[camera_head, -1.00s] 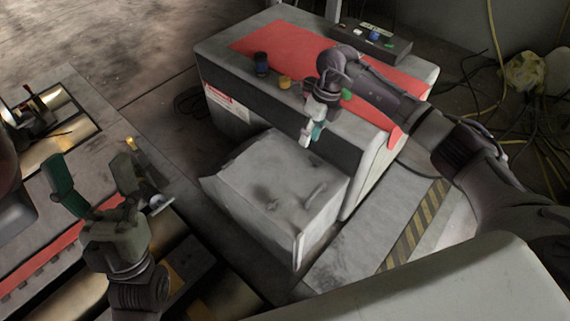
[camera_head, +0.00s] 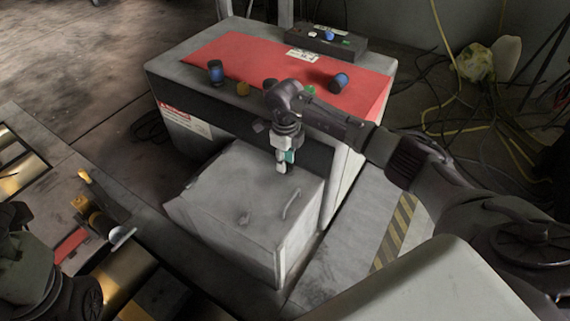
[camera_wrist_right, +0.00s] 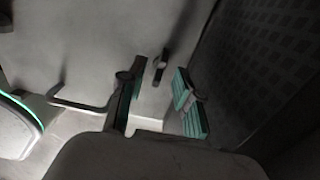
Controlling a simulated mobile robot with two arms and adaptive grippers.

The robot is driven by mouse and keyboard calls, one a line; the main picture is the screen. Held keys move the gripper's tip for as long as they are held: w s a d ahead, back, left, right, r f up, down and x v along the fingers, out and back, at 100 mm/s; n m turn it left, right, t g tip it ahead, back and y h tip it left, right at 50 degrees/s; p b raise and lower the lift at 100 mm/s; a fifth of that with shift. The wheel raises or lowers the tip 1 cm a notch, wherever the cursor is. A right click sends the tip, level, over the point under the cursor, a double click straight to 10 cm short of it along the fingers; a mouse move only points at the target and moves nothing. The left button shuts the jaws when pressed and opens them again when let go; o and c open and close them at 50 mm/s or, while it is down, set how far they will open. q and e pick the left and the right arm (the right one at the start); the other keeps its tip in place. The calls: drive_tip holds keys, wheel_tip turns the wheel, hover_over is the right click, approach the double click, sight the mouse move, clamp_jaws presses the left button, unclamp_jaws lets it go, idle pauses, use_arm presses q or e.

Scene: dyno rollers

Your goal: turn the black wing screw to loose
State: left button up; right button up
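My right gripper (camera_head: 284,166) points down over the back edge of the grey box top (camera_head: 225,190), in front of the dark panel. In the right wrist view its teal-padded fingers (camera_wrist_right: 160,110) are apart with nothing between the pads. A small dark elongated piece, seemingly the black wing screw (camera_wrist_right: 160,66), stands just beyond the fingertips, roughly in line with the gap; no contact shows. In the head view I cannot make out the screw, which the gripper likely hides.
A bent handle (camera_head: 292,204) rises from the box top beside my right gripper. Cables (camera_head: 470,110) lie at the right.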

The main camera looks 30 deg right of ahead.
drive_tip(key=shift+f, duration=0.55)
